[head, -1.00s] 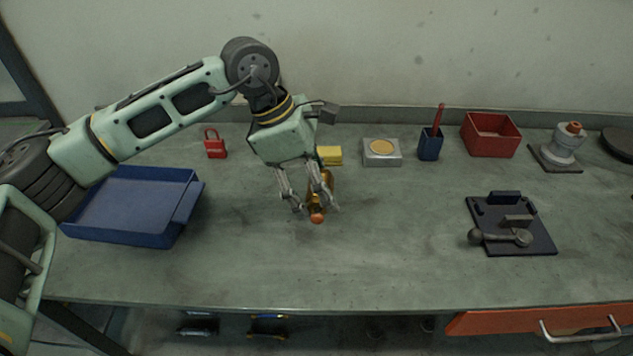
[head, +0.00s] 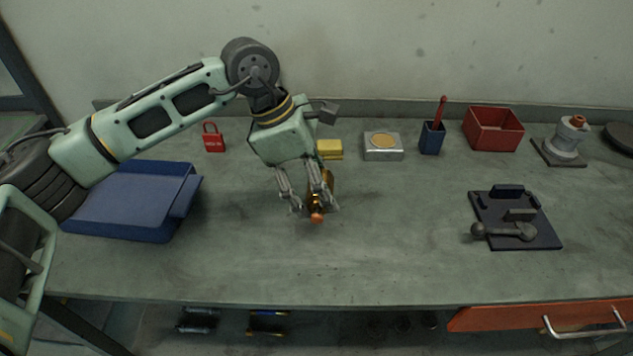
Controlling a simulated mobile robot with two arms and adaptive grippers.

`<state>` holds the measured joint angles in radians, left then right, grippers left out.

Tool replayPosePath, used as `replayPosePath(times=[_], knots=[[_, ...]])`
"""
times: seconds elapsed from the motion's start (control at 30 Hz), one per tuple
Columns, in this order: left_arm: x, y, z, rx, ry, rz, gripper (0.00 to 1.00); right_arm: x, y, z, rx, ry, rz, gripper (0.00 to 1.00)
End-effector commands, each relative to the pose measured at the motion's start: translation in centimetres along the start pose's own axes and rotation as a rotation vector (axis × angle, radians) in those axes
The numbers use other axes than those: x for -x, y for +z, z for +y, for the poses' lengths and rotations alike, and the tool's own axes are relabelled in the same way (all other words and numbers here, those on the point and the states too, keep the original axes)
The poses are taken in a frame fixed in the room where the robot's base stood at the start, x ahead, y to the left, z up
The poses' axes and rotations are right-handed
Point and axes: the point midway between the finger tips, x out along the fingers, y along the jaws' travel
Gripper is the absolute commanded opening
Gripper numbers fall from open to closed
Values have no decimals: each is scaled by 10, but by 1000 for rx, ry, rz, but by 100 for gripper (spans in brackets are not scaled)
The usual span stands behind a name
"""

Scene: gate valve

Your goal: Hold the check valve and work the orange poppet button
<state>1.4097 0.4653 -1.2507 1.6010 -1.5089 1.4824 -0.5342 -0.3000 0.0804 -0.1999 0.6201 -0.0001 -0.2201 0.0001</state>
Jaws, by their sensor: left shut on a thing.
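The check valve (head: 325,189) is a brass-coloured body on the middle of the bench, partly hidden by my left gripper. Its orange poppet button (head: 317,217) shows at the near end, pointing toward the front of the bench. My left gripper (head: 310,207) reaches down from above and is shut on the check valve, with fingers on both sides of it. I cannot tell whether the valve touches the bench. My right gripper is not in view.
A blue tray (head: 125,207) lies at left, with a red padlock (head: 213,140) behind. A yellow block (head: 330,149), silver box (head: 383,149), blue cup (head: 431,140) and red bin (head: 493,130) line the back. A dark plate with a lever (head: 540,236) lies at right. The front middle is clear.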

Motion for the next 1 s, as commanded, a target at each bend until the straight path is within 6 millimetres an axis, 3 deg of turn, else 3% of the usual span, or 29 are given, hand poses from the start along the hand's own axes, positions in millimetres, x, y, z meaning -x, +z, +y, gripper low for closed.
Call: replayPosePath(times=[1.0], knots=[[-18,-7,0,-1,2,-2,34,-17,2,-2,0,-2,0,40]])
